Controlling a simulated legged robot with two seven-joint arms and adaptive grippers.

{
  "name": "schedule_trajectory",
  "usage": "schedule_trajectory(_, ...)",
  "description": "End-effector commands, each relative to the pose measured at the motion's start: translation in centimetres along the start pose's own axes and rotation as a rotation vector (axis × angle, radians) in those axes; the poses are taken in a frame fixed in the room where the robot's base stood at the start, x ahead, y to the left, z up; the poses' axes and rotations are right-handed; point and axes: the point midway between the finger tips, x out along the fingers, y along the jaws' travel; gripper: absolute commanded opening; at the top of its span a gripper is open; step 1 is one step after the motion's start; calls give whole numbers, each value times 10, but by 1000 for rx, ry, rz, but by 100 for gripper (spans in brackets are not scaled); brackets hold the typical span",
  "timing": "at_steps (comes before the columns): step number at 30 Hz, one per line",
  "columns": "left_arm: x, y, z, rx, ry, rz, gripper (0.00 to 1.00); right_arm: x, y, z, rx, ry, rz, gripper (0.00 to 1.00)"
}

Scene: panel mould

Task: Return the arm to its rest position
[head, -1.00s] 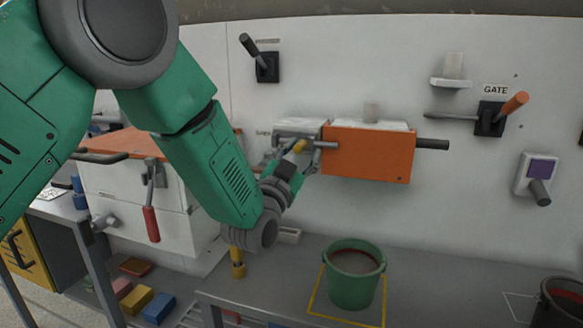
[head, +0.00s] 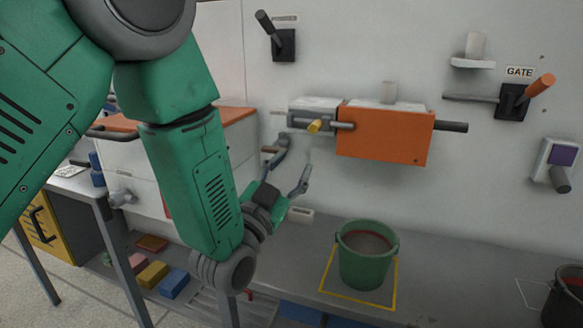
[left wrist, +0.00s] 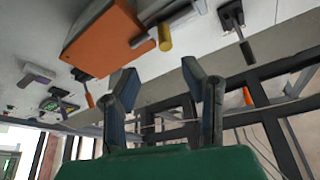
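My left arm comes in from the left in the head view. Its gripper (head: 292,167) is open and empty, below and left of the orange box (head: 384,134) on the wall. A yellow-tipped handle (head: 315,126) sticks out at the box's left end, apart from the fingers. In the left wrist view, the two fingers (left wrist: 167,92) are spread with nothing between them. The orange box (left wrist: 108,36) and the yellow handle tip (left wrist: 164,38) show above them. My right gripper is in neither view.
A green bucket (head: 365,262) stands inside a yellow outline on the grey bench. A dark bucket (head: 563,303) is at the right edge. A lever with an orange grip (head: 539,85) sits under the GATE label. A white cabinet (head: 236,150) stands behind my arm.

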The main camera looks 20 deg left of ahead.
Motion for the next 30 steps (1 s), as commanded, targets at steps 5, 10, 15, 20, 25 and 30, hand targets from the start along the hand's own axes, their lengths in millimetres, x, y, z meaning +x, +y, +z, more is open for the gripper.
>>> schedule_trajectory(5,0,0,0,0,0,-1,38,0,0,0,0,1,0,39)
schedule_trajectory(10,0,0,1,-1,-4,1,38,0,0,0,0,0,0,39)
schedule_trajectory(15,-19,11,41,-33,-138,44,38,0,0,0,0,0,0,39)
schedule_trajectory(20,-81,36,128,-113,-467,135,38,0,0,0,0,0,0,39)
schedule_trajectory(25,-183,61,207,-208,-867,211,38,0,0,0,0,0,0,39)
schedule_trajectory(30,-304,76,253,-289,-1270,252,38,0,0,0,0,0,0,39)
